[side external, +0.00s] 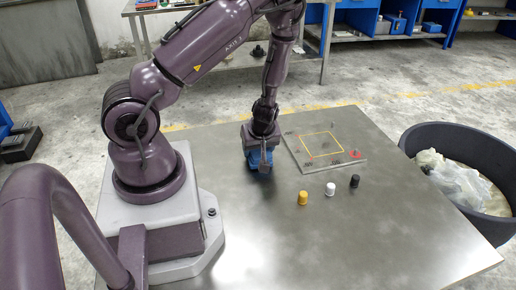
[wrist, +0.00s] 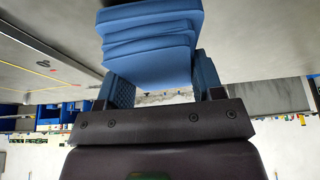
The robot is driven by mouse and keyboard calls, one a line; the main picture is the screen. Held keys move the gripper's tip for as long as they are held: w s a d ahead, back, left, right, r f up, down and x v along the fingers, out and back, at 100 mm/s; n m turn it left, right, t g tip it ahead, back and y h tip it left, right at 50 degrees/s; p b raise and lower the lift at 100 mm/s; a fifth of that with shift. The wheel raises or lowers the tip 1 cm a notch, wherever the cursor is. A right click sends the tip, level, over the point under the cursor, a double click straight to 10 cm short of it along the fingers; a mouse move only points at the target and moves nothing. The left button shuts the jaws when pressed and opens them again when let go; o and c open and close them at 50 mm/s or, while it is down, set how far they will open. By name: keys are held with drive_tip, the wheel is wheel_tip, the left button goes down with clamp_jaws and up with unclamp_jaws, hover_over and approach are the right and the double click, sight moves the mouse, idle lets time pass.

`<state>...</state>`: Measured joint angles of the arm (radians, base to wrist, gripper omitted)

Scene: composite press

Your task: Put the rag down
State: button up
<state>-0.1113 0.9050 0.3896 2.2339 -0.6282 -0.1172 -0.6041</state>
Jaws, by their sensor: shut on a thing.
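The blue rag (side external: 260,168) is in my gripper (side external: 262,160), over the metal table near the left edge of the flat plate. In the wrist view the rag (wrist: 152,38) shows as a folded stack of blue layers between the two fingers of my gripper (wrist: 160,75). The fingers are shut on it. In the side view the rag is low, at or just above the table top; I cannot tell whether it touches.
A flat plate (side external: 293,152) with a yellow square outline and a red patch lies right of my gripper. Yellow (side external: 303,198), white (side external: 330,189) and black (side external: 354,181) small pieces stand in front of it. A dark round bin (side external: 412,140) with plastic bags stands at the right. The front table is clear.

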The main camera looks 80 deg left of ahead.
drive_tip(key=shift+f, duration=0.4)
drive_tip(key=o, duration=1)
drive_tip(key=shift+r, duration=0.1)
drive_tip(key=w+d+r+m+t+h, duration=0.25)
drive_tip(key=d+r+m+h, duration=0.45)
drive_tip(key=d+r, duration=1.2)
drive_tip(key=s+r+m+t, duration=0.1)
drive_tip(key=s+r+m, duration=0.1)
drive_tip(key=r, duration=0.3)
drive_tip(key=s+r+m+t+y, duration=0.1)
drive_tip(key=s+r+m, duration=0.2)
drive_tip(key=r+m, duration=0.2)
drive_tip(key=s+d+r+m+t+y, duration=0.1)
drive_tip(key=s+r+m, duration=0.2)
drive_tip(key=r+m, duration=0.1)
drive_tip(key=shift+s+d+r, duration=0.1)
drive_tip(key=shift+s+r, duration=0.05)
drive_tip(key=shift+r, duration=0.55)
